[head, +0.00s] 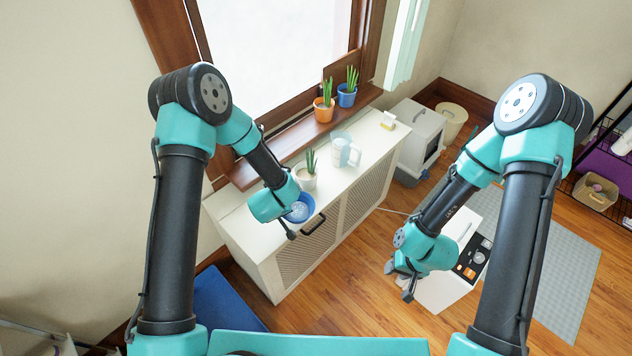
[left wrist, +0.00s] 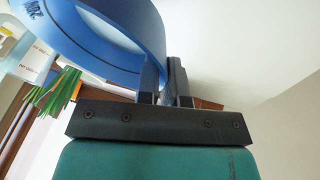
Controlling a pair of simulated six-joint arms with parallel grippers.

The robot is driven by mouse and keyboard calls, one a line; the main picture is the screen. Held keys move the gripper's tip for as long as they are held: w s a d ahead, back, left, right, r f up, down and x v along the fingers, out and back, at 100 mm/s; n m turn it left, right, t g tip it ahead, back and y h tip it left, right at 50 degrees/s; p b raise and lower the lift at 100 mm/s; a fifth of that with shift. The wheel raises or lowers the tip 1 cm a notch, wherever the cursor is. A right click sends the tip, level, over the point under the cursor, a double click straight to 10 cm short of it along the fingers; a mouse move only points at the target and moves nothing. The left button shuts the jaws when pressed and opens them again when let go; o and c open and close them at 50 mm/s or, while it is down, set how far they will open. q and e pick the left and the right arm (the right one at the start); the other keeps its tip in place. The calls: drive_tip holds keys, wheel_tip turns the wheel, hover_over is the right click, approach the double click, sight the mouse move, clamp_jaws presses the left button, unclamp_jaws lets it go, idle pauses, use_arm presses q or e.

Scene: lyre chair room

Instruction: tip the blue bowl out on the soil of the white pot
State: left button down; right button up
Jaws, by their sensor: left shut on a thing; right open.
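The blue bowl (head: 304,202) is in my left gripper (head: 288,217), just in front of the white pot, above the front part of the white cabinet top. Something pale shows inside the bowl. In the left wrist view the bowl (left wrist: 110,35) fills the upper left, its rim between the fingers of my left gripper (left wrist: 166,75). The white pot (head: 307,182) stands on the cabinet with a green spiky plant; its soil is barely visible. Green leaves (left wrist: 62,88) show beyond the bowl in the left wrist view.
Orange (head: 323,110) and blue (head: 347,96) plant pots sit on the windowsill behind. A small yellow-and-white item (head: 388,121) lies near the cabinet's far end.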

use_arm(q)
drive_tip(key=w+a+r+m+g+h, duration=0.1)
drive_tip(key=w+a+r+m+h, duration=0.1)
drive_tip(key=w+a+m, duration=0.3)
drive_tip(key=shift+w+a+m, duration=0.3)
drive_tip(key=shift+w+a, duration=0.15)
drive_tip(key=shift+a, duration=0.3)
